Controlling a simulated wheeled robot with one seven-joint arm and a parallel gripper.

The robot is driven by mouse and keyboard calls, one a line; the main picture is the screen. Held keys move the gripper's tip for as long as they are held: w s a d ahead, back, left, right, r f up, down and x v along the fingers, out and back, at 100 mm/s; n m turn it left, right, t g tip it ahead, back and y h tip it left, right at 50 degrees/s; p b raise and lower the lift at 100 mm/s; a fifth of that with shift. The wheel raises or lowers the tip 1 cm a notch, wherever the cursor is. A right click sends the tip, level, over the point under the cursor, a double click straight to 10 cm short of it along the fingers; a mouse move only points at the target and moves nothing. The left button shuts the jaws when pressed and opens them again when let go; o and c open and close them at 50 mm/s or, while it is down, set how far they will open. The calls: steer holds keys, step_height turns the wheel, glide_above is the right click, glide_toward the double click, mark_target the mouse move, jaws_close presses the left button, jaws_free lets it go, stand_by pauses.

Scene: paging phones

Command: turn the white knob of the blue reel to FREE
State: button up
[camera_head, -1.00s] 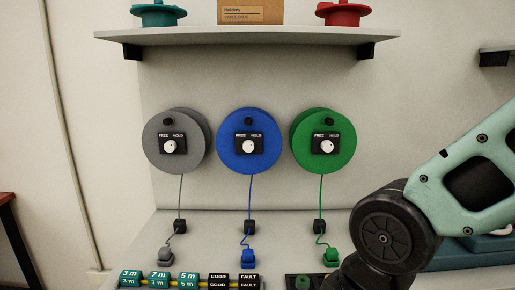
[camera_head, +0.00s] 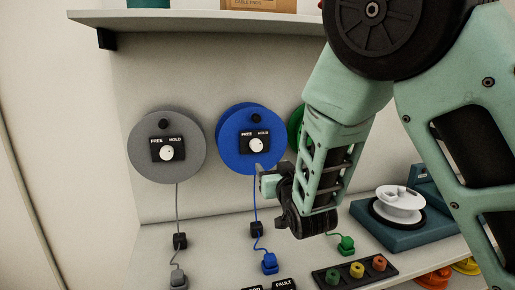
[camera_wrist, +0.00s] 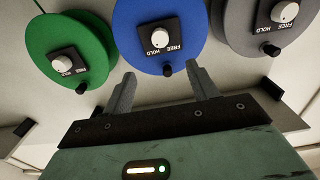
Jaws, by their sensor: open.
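The blue reel (camera_head: 240,150) hangs on the wall between the grey and green reels. Its white knob (camera_head: 256,145) sits on a black plate with FREE at the left and HOLD at the right; I cannot tell which word it points to. My gripper (camera_head: 265,182) is in front of the reel's lower right edge, below the knob and apart from it. In the wrist view the picture is turned over: the white knob (camera_wrist: 163,33) lies beyond the gap of my open, empty gripper (camera_wrist: 162,84). A black peg (camera_wrist: 167,69) of the reel shows near the gap.
The grey reel (camera_head: 150,165) is at the left. The green reel (camera_head: 295,122) is mostly hidden by my arm in the head view. A shelf (camera_head: 190,20) is above.

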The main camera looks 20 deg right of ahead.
mark_target(257, 147)
steer(key=w+p, duration=0.5)
steer(key=w, duration=1.1)
steer(key=shift+w, duration=0.4)
steer(key=c, duration=1)
